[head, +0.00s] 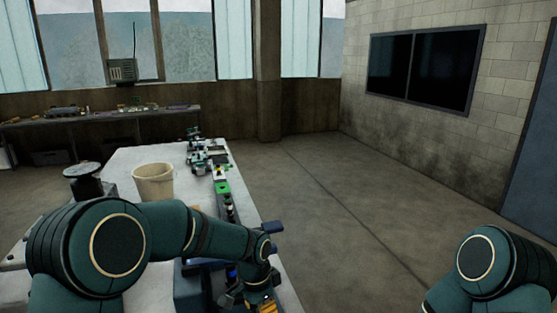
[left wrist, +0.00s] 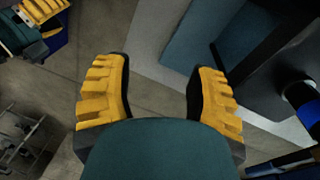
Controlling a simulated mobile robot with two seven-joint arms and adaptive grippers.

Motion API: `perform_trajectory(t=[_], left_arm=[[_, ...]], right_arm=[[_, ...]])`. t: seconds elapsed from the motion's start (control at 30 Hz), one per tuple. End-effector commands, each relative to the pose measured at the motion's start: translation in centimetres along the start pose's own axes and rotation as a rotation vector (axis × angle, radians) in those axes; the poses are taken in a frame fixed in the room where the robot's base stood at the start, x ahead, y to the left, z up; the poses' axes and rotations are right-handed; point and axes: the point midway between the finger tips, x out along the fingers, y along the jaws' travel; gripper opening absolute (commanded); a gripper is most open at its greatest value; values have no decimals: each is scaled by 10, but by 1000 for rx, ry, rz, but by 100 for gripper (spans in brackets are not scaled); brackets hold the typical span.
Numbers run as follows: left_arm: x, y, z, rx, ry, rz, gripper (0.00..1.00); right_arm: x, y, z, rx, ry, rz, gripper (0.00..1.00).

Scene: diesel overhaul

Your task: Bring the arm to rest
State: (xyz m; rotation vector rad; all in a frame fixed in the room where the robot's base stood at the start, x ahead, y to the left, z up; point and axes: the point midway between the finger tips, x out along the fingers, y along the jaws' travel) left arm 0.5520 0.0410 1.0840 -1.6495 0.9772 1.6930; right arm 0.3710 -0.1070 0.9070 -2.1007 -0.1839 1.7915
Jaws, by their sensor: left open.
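My left arm (head: 180,230) reaches in from the left over the workbench, bent at the elbow. My left gripper (left wrist: 163,75) shows two yellow ridged fingers standing well apart with nothing between them. In the head view only a bit of its yellow shows at the bottom edge, near the bench's right side. My right arm (head: 490,265) is bent at the lower right, over the floor; its gripper is outside the head view. Yellow ridged parts (left wrist: 40,10) at the upper left of the left wrist view look like my right gripper, cut off by the edge.
The white workbench (head: 125,160) carries a cream bucket (head: 153,182), a dark round-topped part (head: 83,180) and several small parts along its right side. A back bench (head: 100,115) stands by the windows. The floor (head: 330,200) right of the workbench is clear.

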Motion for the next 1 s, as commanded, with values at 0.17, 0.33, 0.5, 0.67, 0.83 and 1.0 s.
perform_trajectory(t=[0.17,0.33,0.5,0.67,0.83,1.0], left_arm=[[85,19,41,-279,124,91,56],[141,45,85,-591,229,145,56],[169,69,124,-851,295,162,56],[182,89,158,-1058,335,156,56],[215,91,165,-1108,346,147,56],[249,89,166,-1103,339,146,56]], right_arm=[[-1,0,1,0,-2,0,74],[-1,0,1,0,-1,0,74],[-1,0,1,0,-1,0,74],[-1,0,1,0,-2,0,74],[29,10,6,-2,-6,2,74],[61,21,12,-3,-12,7,74]])
